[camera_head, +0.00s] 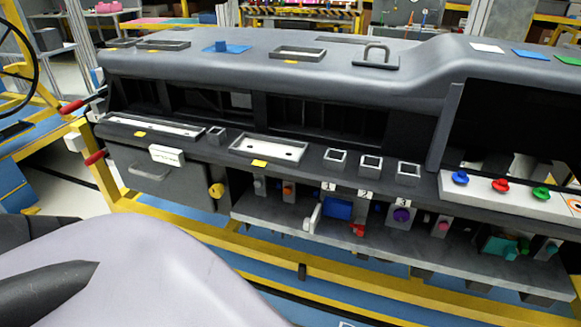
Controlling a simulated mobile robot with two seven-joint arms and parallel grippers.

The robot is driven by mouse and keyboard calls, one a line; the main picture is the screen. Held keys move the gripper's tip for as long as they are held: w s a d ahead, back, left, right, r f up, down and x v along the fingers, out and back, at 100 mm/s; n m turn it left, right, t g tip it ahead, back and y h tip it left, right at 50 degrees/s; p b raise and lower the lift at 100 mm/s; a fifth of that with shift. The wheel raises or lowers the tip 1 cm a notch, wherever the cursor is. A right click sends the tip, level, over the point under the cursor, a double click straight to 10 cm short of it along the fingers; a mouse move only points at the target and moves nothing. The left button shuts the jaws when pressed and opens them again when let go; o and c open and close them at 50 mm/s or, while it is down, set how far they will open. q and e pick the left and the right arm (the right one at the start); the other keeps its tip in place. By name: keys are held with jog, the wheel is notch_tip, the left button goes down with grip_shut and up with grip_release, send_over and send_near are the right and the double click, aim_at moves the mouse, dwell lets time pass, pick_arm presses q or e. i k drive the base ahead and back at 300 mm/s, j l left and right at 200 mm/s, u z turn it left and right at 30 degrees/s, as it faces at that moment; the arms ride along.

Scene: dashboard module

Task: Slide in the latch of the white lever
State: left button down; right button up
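A small upright white piece, which looks like the white lever (313,217), stands on the grey lower shelf (400,251) of the dashboard module. It is beside a blue block (337,208), under the label 1. It is too small to tell its latch or the latch's position. Neither of my grippers is in view. Only a large pale and dark part of my own body shows at the bottom left, well in front of the shelf.
The dashboard (250,60) overhangs the shelf. Blue, red and green knobs sit on a white panel (480,190) at right. A yellow frame (200,232) runs below; the space before the shelf looks clear.

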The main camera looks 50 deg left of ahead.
aim_at(310, 224)
jog(key=i+j+u, duration=0.1)
jog(key=j+u, duration=0.3)
jog(key=j, duration=0.9)
